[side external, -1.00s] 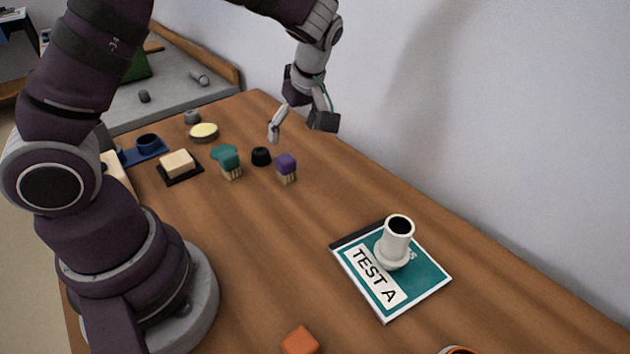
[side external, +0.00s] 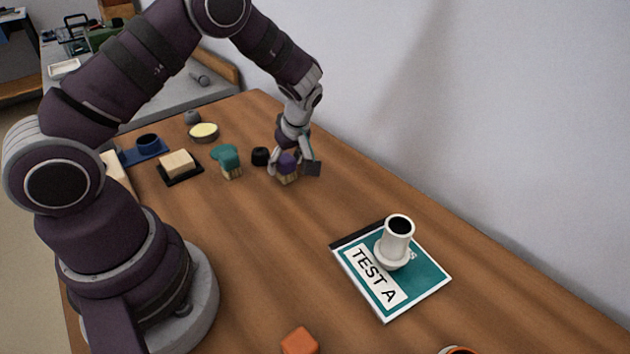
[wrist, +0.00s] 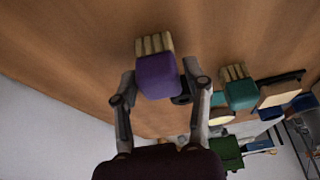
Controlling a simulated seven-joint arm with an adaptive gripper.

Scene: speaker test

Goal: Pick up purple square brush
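The purple square brush (side external: 288,162) stands on the wooden table with its pale bristles down. My gripper (side external: 292,168) is low over it, pointing down, with one finger on each side. In the wrist view the brush (wrist: 158,76) lies between the two spread fingers of my gripper (wrist: 162,74). A gap shows between the brush and the right finger; the left finger is close to it, and I cannot tell whether they touch. The gripper looks open.
A teal brush (side external: 228,160) and a small black round object (side external: 260,156) stand just left of the purple brush. Farther left are a beige block on a black tray (side external: 180,172) and a yellow-topped dish (side external: 204,132). A white cup (side external: 396,240) stands on a TEST A booklet (side external: 425,275).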

